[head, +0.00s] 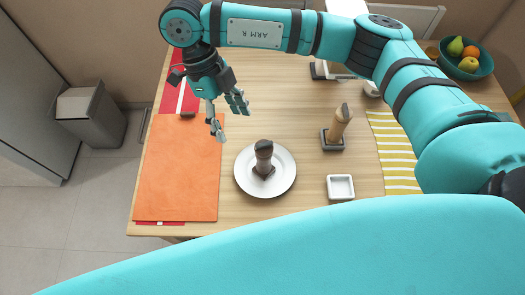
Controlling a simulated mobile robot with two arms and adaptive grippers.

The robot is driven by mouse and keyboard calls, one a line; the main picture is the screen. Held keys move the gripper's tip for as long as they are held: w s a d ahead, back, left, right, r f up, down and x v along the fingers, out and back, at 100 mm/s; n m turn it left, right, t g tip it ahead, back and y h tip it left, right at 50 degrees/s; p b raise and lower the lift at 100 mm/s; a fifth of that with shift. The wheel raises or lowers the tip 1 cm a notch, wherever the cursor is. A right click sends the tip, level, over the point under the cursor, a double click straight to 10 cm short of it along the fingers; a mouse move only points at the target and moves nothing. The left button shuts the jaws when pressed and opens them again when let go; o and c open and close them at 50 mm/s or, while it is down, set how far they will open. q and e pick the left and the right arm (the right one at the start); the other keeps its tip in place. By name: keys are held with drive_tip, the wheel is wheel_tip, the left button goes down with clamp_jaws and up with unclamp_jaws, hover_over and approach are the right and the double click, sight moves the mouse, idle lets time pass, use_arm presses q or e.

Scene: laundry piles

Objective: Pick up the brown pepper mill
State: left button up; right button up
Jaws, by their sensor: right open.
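A dark brown mill-like object (263,155) with a greyish top stands on a white round plate (286,183) near the middle of the table. A lighter tan-brown, mill-like object (339,125) with a dark top leans on a dark square base to its right. I cannot tell for sure which is the pepper mill. My right gripper (230,116) is open and empty, up and left of the plate, between the orange mat and the tan object. It touches neither object. My left gripper is out of view.
An orange mat (178,175) covers the table's left side. A small white square dish (340,187) and a yellow striped cloth (392,150) lie to the right. A teal fruit bowl (482,68) is at the far right. A grey bin (92,118) stands on the floor at left.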

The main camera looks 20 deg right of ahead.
sight(258, 144)
drive_tip(key=shift+h, duration=0.7)
drive_tip(key=p+x, duration=0.1)
drive_tip(key=x, duration=0.2)
drive_tip(key=d+p+x, duration=0.1)
drive_tip(key=x, duration=0.3)
drive_tip(key=w+d+p+x, duration=0.1)
drive_tip(key=x, duration=0.3)
drive_tip(key=shift+d+r, duration=0.1)
drive_tip(key=shift+d, duration=0.15)
drive_tip(key=p+x, duration=0.1)
drive_tip(key=x, duration=0.2)
drive_tip(key=p+x, duration=0.1)
drive_tip(key=shift+w+f+p, duration=0.15)
drive_tip(key=shift+f+p, duration=0.2)
drive_tip(key=shift+f, duration=0.1)
drive_tip(key=shift+d+f, duration=0.1)
drive_tip(key=shift+f, duration=0.2)
drive_tip(key=shift+c, duration=0.4)
clamp_jaws()
